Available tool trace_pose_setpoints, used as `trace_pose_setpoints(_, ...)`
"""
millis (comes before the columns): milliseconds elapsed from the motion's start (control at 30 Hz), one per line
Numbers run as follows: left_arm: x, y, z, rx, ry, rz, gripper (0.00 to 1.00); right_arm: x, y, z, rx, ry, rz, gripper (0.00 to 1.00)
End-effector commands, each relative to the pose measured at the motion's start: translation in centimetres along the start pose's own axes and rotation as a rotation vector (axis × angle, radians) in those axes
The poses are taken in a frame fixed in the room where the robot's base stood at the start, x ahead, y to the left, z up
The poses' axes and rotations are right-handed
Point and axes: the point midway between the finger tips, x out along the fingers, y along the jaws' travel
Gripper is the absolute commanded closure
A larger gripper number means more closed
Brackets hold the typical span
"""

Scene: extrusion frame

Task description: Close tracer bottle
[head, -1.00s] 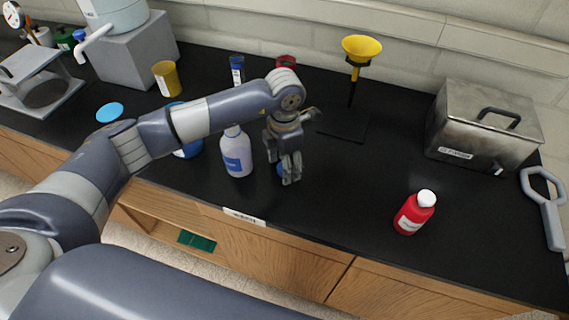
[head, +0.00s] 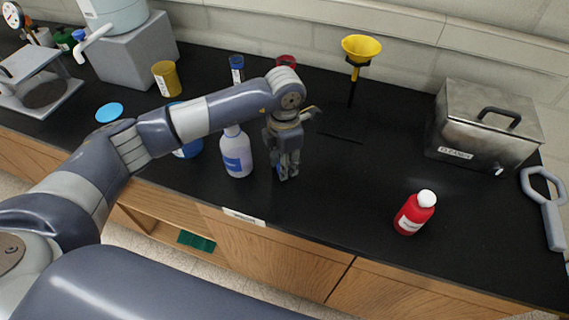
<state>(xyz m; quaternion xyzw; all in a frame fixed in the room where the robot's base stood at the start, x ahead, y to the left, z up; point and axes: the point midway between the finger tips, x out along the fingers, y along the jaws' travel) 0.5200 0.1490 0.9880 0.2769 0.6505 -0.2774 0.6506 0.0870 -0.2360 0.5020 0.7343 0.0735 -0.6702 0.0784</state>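A white bottle (head: 237,158) with a blue label stands upright near the front of the black bench; my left arm hides its top. A red bottle (head: 414,214) with a white cap stands upright at the right. The label print is too small to tell which one is the tracer bottle. My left gripper (head: 287,175) points down at the bench, just right of the white bottle. Its fingers are close together around a small blue object, likely a cap (head: 279,170), mostly hidden by them. My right gripper is not in view.
A yellow funnel on a stand (head: 361,50) is behind the gripper. A metal box (head: 482,128) and a grey wrench-like tool (head: 547,208) are at the right. A blue disc (head: 109,112) and a yellow cup (head: 167,78) are at the left. The bench between gripper and red bottle is clear.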

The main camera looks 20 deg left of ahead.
Motion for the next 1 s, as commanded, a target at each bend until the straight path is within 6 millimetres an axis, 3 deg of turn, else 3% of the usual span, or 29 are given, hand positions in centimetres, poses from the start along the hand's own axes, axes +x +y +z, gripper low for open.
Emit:
trace_pose_setpoints(267,-2.8,0.2,0.1,0.001,-0.006,0.006,0.76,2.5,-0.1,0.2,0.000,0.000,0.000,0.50)
trace_pose_setpoints(800,-4.0,-10.9,-5.0,0.008,-0.002,0.001,0.76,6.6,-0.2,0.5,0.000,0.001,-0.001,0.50)
trace_pose_setpoints(1000,-4.5,-13.5,-6.2,0.004,-0.001,0.001,0.76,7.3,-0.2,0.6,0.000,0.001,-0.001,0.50)
